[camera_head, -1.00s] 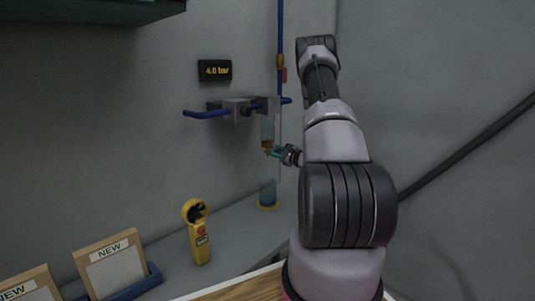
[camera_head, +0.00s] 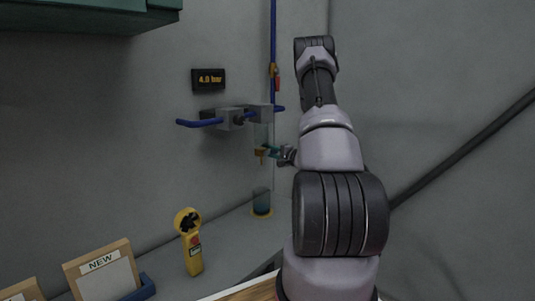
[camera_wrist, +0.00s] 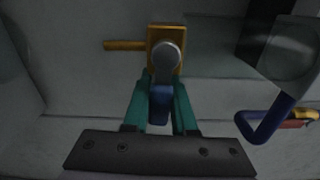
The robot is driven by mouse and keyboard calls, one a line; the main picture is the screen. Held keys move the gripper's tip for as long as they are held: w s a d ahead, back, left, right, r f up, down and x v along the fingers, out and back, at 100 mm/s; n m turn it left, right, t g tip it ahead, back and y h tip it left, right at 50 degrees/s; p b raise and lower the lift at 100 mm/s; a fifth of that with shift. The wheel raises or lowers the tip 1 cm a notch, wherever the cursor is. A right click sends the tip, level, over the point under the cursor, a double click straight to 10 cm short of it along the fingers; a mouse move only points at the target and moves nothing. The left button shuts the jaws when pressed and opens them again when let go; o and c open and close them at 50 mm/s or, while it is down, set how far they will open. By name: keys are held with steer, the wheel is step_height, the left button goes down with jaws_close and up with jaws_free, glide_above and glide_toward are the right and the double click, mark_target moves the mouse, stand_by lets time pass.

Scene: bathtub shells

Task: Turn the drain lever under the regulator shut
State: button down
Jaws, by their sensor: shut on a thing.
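The regulator (camera_head: 230,119) is a grey block on the back wall with blue pipes at its sides and a clear bowl (camera_head: 261,136) below. The brass drain valve (camera_head: 260,153) is at the bowl's foot. In the wrist view, the valve body (camera_wrist: 156,34) is a yellow-brown block with a round grey knob in front and a stub pointing left. The drain lever (camera_wrist: 160,104) is blue and extends down from it. My gripper (camera_wrist: 161,92) has its teal fingers shut on the lever, one on each side. It shows small beside the valve in the head view (camera_head: 270,151).
A glass with teal liquid (camera_head: 262,204) stands under the valve on the grey ledge (camera_head: 225,238). A display (camera_head: 208,79) reads 4.0 bar. A red lever (camera_head: 278,84) is on the upright blue pipe. A yellow meter (camera_head: 190,243) and a NEW box (camera_head: 103,274) stand at the front left.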

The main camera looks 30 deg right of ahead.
steer(key=shift+r+n, duration=0.1)
steer(key=shift+n, duration=0.4)
steer(key=c, duration=0.7)
jaws_free()
steer(key=shift+s+d, duration=0.1)
steer(key=shift+s, duration=0.05)
steer(key=v, duration=1)
steer(key=shift+s+d+r, duration=0.1)
steer(key=shift+s, duration=0.2)
